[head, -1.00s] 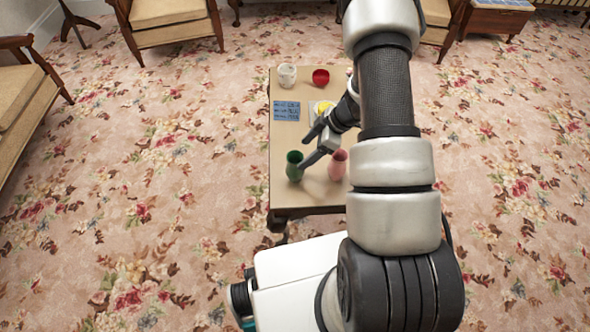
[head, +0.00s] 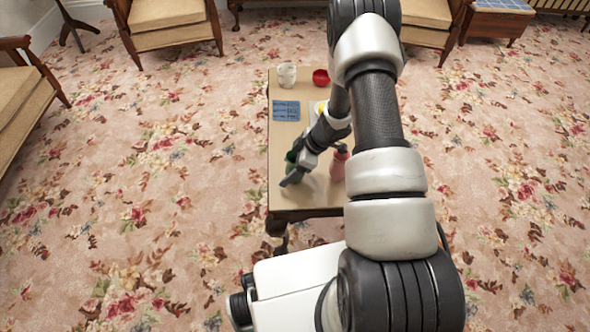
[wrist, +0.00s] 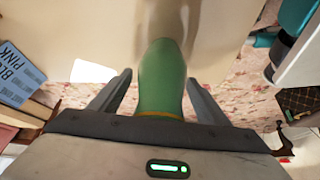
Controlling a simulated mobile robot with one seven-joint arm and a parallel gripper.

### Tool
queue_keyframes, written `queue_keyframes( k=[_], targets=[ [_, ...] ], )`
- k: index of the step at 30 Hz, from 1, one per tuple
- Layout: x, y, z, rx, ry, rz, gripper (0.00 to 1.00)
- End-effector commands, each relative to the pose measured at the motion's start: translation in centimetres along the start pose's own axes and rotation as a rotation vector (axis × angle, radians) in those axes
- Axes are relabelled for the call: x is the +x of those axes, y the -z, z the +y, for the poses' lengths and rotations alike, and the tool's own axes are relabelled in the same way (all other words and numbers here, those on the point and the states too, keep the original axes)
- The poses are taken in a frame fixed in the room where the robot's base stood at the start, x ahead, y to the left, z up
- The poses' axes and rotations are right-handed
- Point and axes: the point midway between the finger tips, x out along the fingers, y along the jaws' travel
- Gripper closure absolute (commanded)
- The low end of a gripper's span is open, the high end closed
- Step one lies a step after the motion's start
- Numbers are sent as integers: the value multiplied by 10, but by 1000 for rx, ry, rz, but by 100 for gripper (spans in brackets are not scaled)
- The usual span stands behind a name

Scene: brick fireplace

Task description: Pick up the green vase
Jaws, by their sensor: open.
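The green vase (wrist: 162,80) stands between the two open fingers of my gripper (wrist: 160,98) in the wrist view. A gap shows on each side of the vase there, so the fingers look apart from it. In the head view my gripper (head: 291,170) is low over the near part of the table and hides most of the green vase (head: 290,157); a bit of green shows beside the fingers.
A pink vase (head: 339,165) stands close to the right of my gripper. Farther back on the table (head: 283,205) are a blue book (head: 286,111), a whitish cup (head: 287,75), a red bowl (head: 321,77) and a partly hidden yellow item (head: 320,107).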

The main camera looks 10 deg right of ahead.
Motion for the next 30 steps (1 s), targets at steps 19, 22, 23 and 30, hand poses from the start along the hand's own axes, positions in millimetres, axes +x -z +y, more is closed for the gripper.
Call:
queue_keyframes(
  k=[19,22,23,30],
  targets=[
    [-2,0,0,0,-1,0,79],
    [-4,2,0,0,-1,0,79],
    [-6,3,0,0,-1,0,79],
    [-34,19,1,-2,-3,-1,79]
  ],
)
